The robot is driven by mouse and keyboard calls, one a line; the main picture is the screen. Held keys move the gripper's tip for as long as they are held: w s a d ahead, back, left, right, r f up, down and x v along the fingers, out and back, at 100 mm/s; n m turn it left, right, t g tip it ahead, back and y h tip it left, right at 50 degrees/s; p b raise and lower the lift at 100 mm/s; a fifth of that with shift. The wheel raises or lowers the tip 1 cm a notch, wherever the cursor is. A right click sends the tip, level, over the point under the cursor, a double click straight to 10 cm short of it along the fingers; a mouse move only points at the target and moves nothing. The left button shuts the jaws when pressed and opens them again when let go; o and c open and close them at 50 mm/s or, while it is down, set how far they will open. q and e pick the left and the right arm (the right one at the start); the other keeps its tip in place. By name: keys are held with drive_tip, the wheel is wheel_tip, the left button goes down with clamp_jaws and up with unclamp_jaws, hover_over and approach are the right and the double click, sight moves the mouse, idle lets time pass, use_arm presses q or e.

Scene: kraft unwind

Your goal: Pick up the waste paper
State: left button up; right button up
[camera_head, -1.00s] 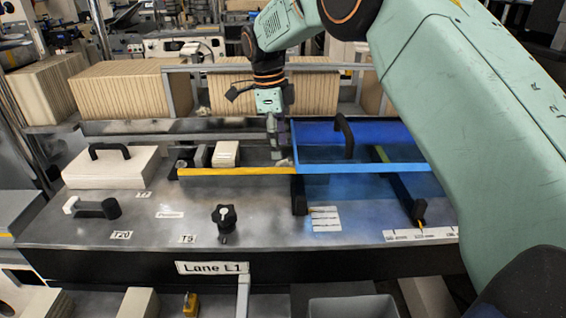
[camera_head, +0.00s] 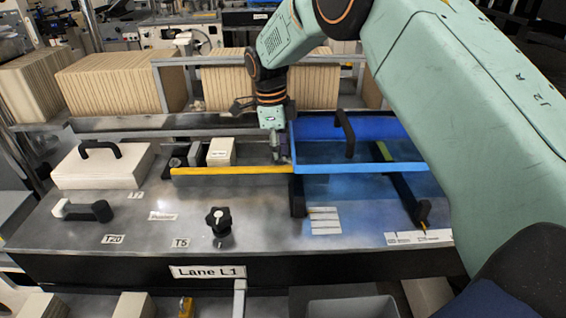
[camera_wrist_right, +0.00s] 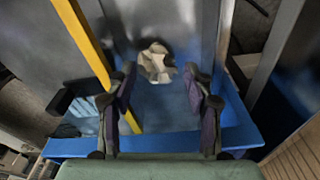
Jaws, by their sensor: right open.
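The waste paper (camera_wrist_right: 157,63) is a crumpled beige piece lying on the grey metal surface in the right wrist view. It lies between the yellow bar and a grey rail, beyond the fingertips. My right gripper (camera_wrist_right: 163,92) is open and empty, its two dark fingers apart with the paper ahead of the gap. In the head view the right gripper (camera_head: 276,150) points down beside the left end of the blue guard. The paper is hard to make out there. My left gripper is not in view.
The blue transparent guard (camera_head: 360,167) with a black handle stands right beside the gripper. A yellow bar (camera_head: 230,171) runs to the left, with a small beige block (camera_head: 221,151) behind it. A white lidded box (camera_head: 100,165) and a black knob (camera_head: 220,220) are on the table.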

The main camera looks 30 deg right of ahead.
wheel_tip(320, 180, down, 2)
drive_tip(key=shift+w+d+f, duration=0.1)
drive_tip(key=shift+w+d, duration=0.05)
drive_tip(key=shift+s+a+r, duration=0.2)
drive_tip(key=shift+s+a, duration=0.15)
drive_tip(key=shift+w+d+f, duration=0.15)
drive_tip(key=shift+d, duration=0.1)
drive_tip(key=c, duration=0.4)
drive_tip(key=shift+a, duration=0.15)
